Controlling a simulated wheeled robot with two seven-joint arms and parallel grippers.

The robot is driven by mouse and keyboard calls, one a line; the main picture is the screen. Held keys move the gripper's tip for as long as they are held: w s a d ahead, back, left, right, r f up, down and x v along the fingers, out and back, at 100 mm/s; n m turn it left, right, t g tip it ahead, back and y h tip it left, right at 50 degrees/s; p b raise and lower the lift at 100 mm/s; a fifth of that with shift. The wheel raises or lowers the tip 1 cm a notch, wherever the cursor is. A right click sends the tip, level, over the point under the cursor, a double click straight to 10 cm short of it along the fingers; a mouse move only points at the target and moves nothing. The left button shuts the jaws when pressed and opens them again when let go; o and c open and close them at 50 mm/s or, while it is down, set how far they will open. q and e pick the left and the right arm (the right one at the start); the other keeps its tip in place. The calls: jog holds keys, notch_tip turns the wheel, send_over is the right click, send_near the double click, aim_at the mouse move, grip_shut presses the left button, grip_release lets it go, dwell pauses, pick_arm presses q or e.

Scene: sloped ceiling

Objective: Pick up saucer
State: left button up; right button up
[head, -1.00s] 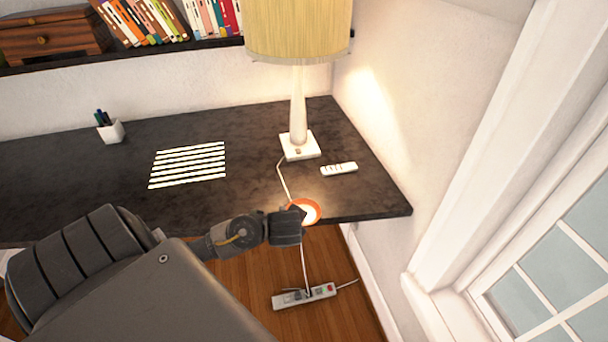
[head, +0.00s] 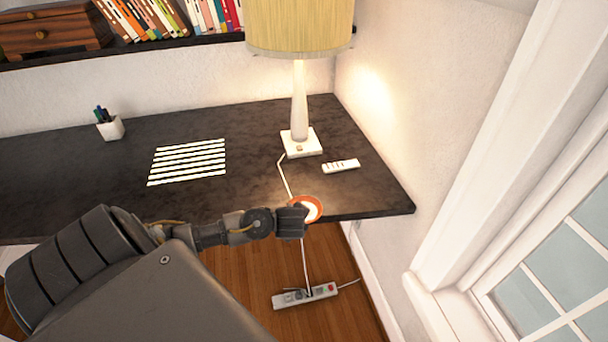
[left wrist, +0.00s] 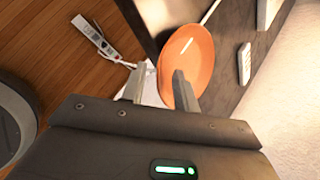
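The orange saucer (head: 318,203) sits at the front edge of the dark desk, near its right corner, with a pale bright patch in its middle in the head view. It also shows in the left wrist view (left wrist: 195,58), just beyond the fingers. My left gripper (head: 303,216) is at the saucer's near left side and hides part of it. In the left wrist view the left gripper (left wrist: 157,88) has its fingers apart. One finger overlaps the saucer and the other is off its left side; contact cannot be told. My right gripper is not in view.
A lamp (head: 299,105) stands behind the saucer, its cord running down past the desk edge to a power strip (head: 305,296) on the floor. A white remote (head: 341,166) lies right of the lamp. The wall and window (head: 545,275) are close on the right.

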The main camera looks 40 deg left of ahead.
pick_arm(q)
grip_shut()
jog(key=shift+r, duration=0.1)
jog(key=s+d+r+p, duration=0.2)
jog(key=s+r+p, duration=0.2)
jog(key=s+r, duration=0.9)
jog(key=shift+s+p, duration=0.35)
jog(key=shift+s, duration=0.1)
jog(key=shift+d+f, duration=0.1)
